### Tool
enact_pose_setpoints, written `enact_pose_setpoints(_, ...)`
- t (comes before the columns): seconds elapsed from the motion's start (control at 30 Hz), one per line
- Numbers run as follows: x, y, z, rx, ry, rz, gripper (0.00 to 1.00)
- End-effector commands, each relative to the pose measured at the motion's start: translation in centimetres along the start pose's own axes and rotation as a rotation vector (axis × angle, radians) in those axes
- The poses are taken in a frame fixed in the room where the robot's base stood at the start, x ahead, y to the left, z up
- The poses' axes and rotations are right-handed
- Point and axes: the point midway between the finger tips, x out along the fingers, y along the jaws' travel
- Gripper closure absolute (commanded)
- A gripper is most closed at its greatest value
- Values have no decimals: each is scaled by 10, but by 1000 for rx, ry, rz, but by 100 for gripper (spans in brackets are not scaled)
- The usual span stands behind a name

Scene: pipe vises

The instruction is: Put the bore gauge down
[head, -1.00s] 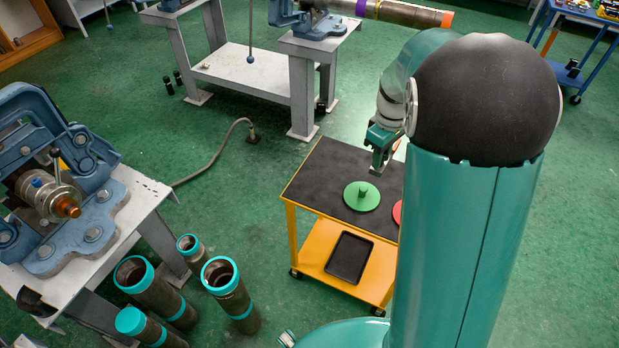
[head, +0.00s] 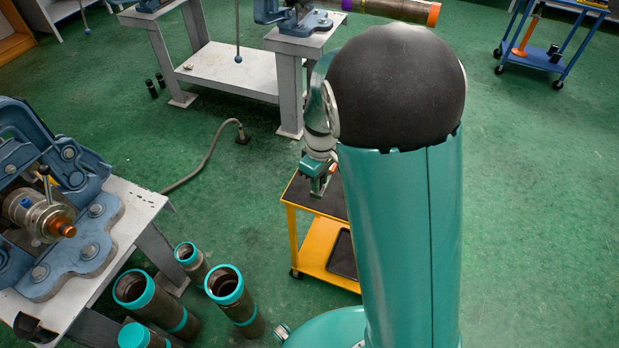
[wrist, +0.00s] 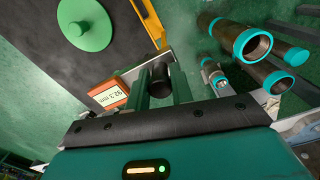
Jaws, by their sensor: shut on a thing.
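The bore gauge (wrist: 115,97) shows in the wrist view as an orange box with a lit readout, beside a dark round part between my fingers. My gripper (wrist: 161,88) is shut on it. In the head view my gripper (head: 319,186) hangs over the orange cart's near-left part, and the gauge cannot be made out there. The cart's dark top (head: 304,191) is mostly hidden behind my arm. In the wrist view the dark top (wrist: 128,35) carries a green disc with a knob (wrist: 80,26), away from the gauge.
Several pipes with teal collars (head: 226,284) stand on the floor left of the cart, also seen in the wrist view (wrist: 253,45). A blue pipe vise (head: 70,210) sits on a bench (head: 135,205) at left. A hose (head: 212,150) lies on the floor behind.

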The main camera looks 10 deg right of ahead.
Motion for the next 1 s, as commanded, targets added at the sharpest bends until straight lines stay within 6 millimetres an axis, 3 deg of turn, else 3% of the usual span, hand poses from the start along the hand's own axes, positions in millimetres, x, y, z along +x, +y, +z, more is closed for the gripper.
enact_pose_setpoints(0.23, 23, 32, -40, -2, -1, 1, 100)
enact_pose_setpoints(0.5, 65, 52, -67, 0, -1, 0, 100)
enact_pose_setpoints(0.77, 80, 59, -79, -1, 0, 0, 100)
enact_pose_setpoints(1.0, 110, 60, -79, -1, 0, 0, 100)
